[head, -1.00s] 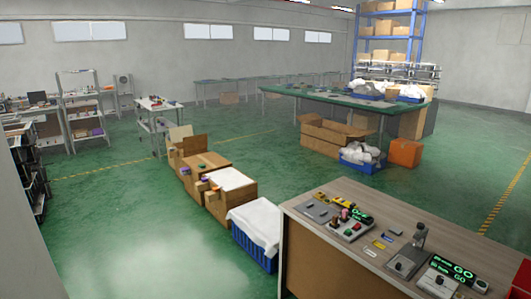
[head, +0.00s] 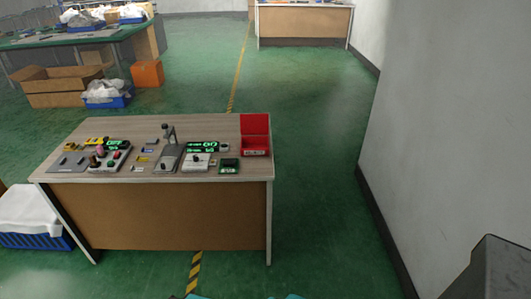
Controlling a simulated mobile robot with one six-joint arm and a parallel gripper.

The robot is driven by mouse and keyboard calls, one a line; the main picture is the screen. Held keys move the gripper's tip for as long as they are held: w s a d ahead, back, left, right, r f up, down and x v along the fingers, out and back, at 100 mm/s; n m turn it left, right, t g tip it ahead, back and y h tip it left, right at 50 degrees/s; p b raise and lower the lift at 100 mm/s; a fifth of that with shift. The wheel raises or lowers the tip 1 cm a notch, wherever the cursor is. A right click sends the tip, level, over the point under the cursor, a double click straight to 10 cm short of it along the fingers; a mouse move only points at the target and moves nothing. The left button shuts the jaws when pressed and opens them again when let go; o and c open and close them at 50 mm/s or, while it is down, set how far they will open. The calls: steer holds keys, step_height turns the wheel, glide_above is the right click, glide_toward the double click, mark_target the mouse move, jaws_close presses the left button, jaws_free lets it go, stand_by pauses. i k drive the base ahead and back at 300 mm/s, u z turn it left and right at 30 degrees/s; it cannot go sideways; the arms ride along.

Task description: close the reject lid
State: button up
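A red box (head: 255,148) stands at the right end of the wooden-topped bench, with a pale label on its front. Its red lid (head: 255,124) stands up at the back, so the box is open. The label is too small to read. My gripper is not in view.
The bench (head: 100,168) also carries a grey lever fixture (head: 168,148), a panel with knobs (head: 108,156), a switch box (head: 195,161) and green lit displays (head: 203,146). A blue crate (head: 35,240) stands at its left. Green floor is clear between the bench and the right wall (head: 450,140).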

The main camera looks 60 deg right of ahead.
mark_target(251, 124)
steer(key=u, duration=0.6)
steer(key=k, duration=0.15)
steer(key=z, duration=1.5)
steer(key=i, duration=0.75)
steer(key=z, duration=0.85)
